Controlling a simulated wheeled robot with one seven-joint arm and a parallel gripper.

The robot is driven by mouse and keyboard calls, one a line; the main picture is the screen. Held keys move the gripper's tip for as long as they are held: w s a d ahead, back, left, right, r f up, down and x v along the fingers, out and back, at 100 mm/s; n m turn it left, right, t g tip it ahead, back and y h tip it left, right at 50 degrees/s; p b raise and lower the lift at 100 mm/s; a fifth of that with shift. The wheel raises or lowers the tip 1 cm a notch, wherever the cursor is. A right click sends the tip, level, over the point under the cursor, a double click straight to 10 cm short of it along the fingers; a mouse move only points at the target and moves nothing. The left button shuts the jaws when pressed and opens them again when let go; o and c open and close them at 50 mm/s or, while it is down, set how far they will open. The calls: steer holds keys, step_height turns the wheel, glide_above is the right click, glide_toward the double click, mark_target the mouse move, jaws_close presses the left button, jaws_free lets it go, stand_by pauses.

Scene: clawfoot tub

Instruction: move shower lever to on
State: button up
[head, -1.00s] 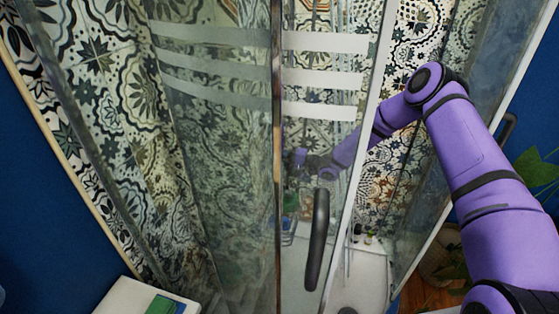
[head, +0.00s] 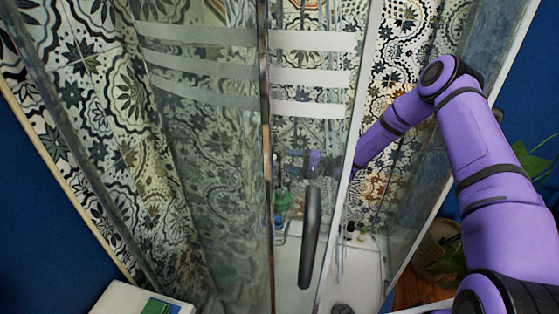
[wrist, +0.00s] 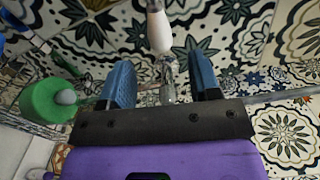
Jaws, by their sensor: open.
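My gripper (wrist: 160,62) shows in the wrist view with two blue fingers spread apart and nothing clamped between them. A small chrome fitting (wrist: 167,82) lies in line with the gap between the fingers. A white handle-like piece (wrist: 159,30) stands just beyond it. I cannot tell for certain which of these is the shower lever, nor whether a finger touches either. In the head view my arm reaches into the shower past the glass door, and its end is seen only dimly through the glass.
The glass door has a dark vertical handle (head: 310,238). A green bottle (wrist: 48,100) is close left of my gripper. Several small bottles (head: 352,231) stand low in the shower. A potted plant (head: 440,247) is outside at right. Patterned tile walls (head: 400,60) surround the shower.

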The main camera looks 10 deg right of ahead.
steer(key=shift+v, duration=1.5)
steer(key=shift+r, duration=0.1)
steer(key=s+r+n+g+h, duration=0.4)
steer(key=s+r, duration=0.5)
steer(key=r, duration=0.4)
steer(key=s+r+n+g+h, duration=0.35)
steer(key=s+r, duration=0.55)
steer(key=r, duration=0.5)
steer(key=s+d+r+t+h, duration=0.3)
steer(key=s+d+r+h, duration=0.1)
steer(key=s, duration=0.9)
steer(key=s+d+r+m+t+h, duration=0.1)
steer(key=s+d+r+t+h, duration=0.2)
steer(key=s, duration=1)
steer(key=d+r+h, duration=0.2)
steer(key=d+r, duration=0.2)
steer(key=r, duration=0.1)
steer(key=shift+s+r, duration=0.2)
steer(key=shift+r, duration=0.15)
